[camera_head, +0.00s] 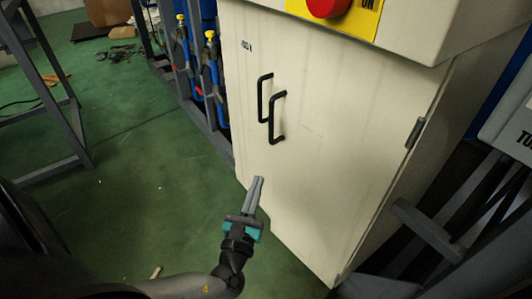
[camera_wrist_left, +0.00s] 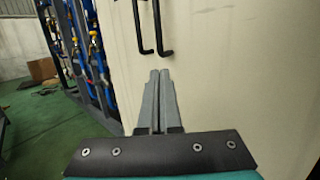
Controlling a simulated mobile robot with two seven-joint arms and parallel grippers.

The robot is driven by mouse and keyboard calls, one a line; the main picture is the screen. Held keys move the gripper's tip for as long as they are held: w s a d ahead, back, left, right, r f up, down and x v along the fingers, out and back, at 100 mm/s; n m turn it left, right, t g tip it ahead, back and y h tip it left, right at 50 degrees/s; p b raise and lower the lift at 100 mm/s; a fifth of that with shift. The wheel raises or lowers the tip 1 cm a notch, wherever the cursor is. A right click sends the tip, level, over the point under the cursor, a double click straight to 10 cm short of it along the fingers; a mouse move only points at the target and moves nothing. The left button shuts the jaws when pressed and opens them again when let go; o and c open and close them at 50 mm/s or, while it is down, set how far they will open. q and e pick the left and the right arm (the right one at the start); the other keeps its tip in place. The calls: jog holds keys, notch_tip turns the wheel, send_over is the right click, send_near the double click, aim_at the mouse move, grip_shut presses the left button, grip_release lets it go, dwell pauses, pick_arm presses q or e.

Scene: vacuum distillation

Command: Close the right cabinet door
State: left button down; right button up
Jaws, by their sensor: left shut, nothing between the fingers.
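The cream cabinet (camera_head: 320,75) fills the middle of the head view, with two black bar handles side by side. The right door (camera_head: 345,150) carries the right handle (camera_head: 279,118) and has a hinge (camera_head: 414,133) on its right edge. No clear gap shows between the doors; I cannot tell whether the right one is fully flush. My left gripper (camera_head: 258,181) is shut and empty, below the handles in front of the cabinet's lower part. In the left wrist view its fingertips (camera_wrist_left: 159,73) point at the cream front just below the handles; contact cannot be told. My right gripper is out of view.
A red knob (camera_head: 326,6) on a yellow plate sits on the box above the doors. A grey frame (camera_head: 65,95) stands at far left. Green floor (camera_head: 140,170) between is mostly clear. Dark bars (camera_head: 428,228) crowd the right side.

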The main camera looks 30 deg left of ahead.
aim_at(270, 143)
pick_arm(q)
jog(key=shift+b+x, duration=1.15)
jog(key=shift+x, duration=4.05)
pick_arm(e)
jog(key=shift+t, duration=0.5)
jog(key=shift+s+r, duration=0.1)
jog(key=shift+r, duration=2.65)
pick_arm(q)
jog(key=shift+f, duration=0.1)
jog(key=shift+a, duration=0.1)
